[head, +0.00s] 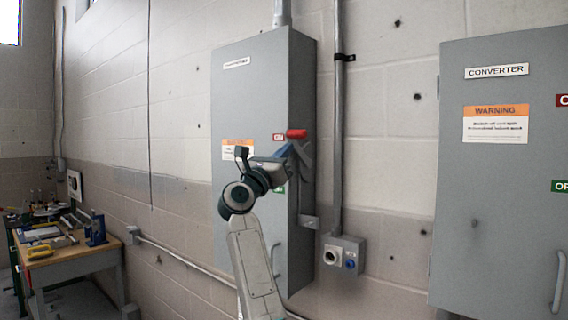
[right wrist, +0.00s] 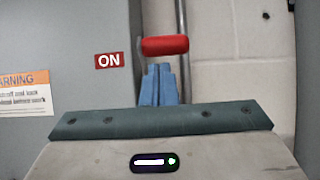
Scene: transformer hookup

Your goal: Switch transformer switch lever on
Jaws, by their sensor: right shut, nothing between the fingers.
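The grey transformer cabinet (head: 243,100) hangs on the wall in the middle of the head view. Its switch lever has a red handle (head: 297,133) at the cabinet's right side, level with the red ON label (head: 278,137). The handle also shows in the right wrist view (right wrist: 165,45), right of the ON label (right wrist: 109,60) and slightly higher. My right gripper (head: 298,150) is shut and empty, just below the handle. Its blue fingers (right wrist: 160,84) point up towards the handle; I cannot tell whether they touch it. My left gripper is out of view.
A converter cabinet (head: 490,210) stands at the right. Between the cabinets are a conduit (head: 338,120) and a small socket box (head: 343,256) on the wall. A workbench with tools (head: 75,255) is at far left. A green label is partly hidden by my arm.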

